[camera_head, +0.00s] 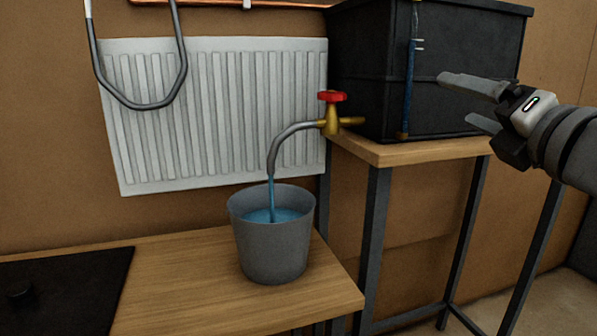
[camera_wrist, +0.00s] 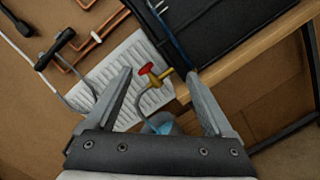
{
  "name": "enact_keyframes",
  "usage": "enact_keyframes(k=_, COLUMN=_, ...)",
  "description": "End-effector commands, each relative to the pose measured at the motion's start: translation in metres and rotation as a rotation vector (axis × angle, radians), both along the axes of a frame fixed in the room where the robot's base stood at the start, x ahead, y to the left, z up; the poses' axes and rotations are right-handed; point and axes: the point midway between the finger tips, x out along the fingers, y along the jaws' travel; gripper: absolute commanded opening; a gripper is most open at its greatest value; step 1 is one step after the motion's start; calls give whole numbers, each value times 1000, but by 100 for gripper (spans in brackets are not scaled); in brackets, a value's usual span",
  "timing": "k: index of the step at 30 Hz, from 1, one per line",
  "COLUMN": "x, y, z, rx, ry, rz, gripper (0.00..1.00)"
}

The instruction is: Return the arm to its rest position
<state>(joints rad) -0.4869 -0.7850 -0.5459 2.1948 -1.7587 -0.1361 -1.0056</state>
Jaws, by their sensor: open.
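My gripper (camera_head: 458,103) is at the right in the head view, in front of the black tank. Its two fingers are spread apart with nothing between them. In the wrist view the open fingers (camera_wrist: 162,98) frame the red-handled brass tap (camera_wrist: 154,74) from a distance. The tap's red handle (camera_head: 332,96) also shows in the head view, clear of my gripper. A stream of blue water runs from its bent spout into a grey bucket (camera_head: 270,250) partly filled with water.
The black tank (camera_head: 365,75) with a blue level tube stands on a wooden-topped stand (camera_head: 420,150). The bucket stands on a lower wooden table (camera_head: 200,290) with a black plate (camera_head: 70,290) at left. A white radiator (camera_head: 220,110) and pipes are on the wall behind.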

Motion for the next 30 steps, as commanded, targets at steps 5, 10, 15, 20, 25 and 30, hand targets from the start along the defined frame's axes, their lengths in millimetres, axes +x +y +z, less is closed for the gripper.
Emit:
enact_keyframes(k=5, x=-3, y=-14, z=-28, rx=449, ry=127, rz=-156, gripper=87)
enact_keyframes(k=10, x=-13, y=-20, z=-76, rx=872, ry=260, rz=-324, gripper=87)
enact_keyframes(k=15, x=-33, y=-13, z=-139, rx=1278, ry=402, rz=-527, gripper=87)
enact_keyframes(k=20, x=-63, y=8, z=-203, rx=1634, ry=534, rz=-759, gripper=87)
enact_keyframes(k=25, x=-101, y=44, z=-261, rx=1955, ry=660, rz=-1030, gripper=87)
enact_keyframes(k=30, x=-134, y=81, z=-282, rx=2182, ry=753, rz=-1275, gripper=87)
